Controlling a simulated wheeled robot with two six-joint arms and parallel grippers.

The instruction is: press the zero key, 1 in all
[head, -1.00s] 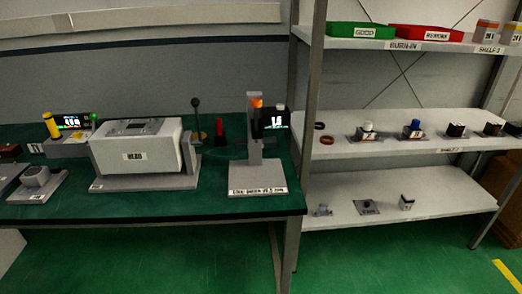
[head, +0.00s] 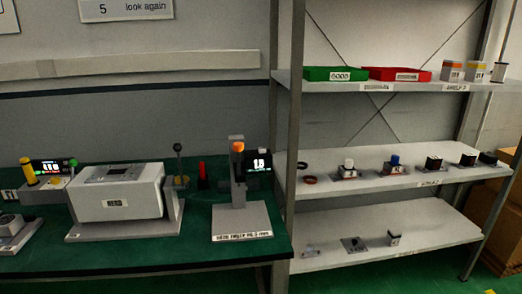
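No key marked zero can be made out in the head view. A device with a lit display (head: 54,167) and coloured parts stands at the left of the green bench. A post-shaped stand (head: 238,180) with an orange top and a second lit display (head: 258,161) stands near the bench's right end. The small labels and digits are too blurred to read surely. Neither of my grippers is in view.
A grey-white box unit (head: 116,193) with a black-knobbed lever (head: 178,150) stands on the green bench (head: 150,257). A shelf rack (head: 400,183) at right holds a green tray (head: 336,74), a red tray (head: 397,74) and small parts. Cardboard boxes (head: 495,205) stand far right.

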